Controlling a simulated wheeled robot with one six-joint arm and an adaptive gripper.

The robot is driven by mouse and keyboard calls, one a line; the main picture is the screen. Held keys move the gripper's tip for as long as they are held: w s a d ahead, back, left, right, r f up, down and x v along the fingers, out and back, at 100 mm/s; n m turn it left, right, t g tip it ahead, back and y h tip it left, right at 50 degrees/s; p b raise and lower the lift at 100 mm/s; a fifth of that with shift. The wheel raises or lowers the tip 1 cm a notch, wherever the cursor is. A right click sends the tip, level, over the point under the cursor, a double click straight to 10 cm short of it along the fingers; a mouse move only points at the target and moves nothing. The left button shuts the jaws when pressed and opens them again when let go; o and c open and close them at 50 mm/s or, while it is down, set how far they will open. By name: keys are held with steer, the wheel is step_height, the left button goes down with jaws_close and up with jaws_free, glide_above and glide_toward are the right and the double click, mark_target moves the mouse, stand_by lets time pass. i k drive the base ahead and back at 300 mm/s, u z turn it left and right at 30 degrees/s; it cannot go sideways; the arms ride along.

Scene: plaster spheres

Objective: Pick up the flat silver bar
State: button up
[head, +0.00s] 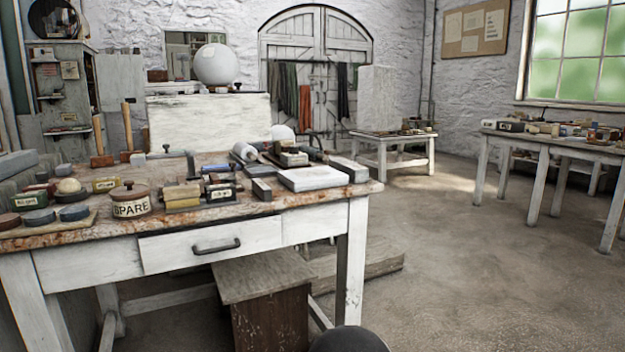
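I cannot single out the flat silver bar with certainty among the crowded small things on the near workbench (75,236). A small grey bar-shaped block (262,189) lies near the bench's front edge, right of the middle. A longer grey block (349,167) lies at the bench's right end, beside a pale flat slab (309,179). My gripper is not in view. A dark rounded shape at the bottom edge may be part of my own body.
A round box marked SPARE (131,202) and several labelled blocks crowd the bench. A wooden stool (262,276) stands below it. A low table (393,139) and a long table (545,146) stand further off. The concrete floor (470,250) at right is clear.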

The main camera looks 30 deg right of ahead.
mark_target(263, 190)
steer(key=u, duration=1.2)
steer(key=i, duration=1.35)
steer(key=z, duration=2.95)
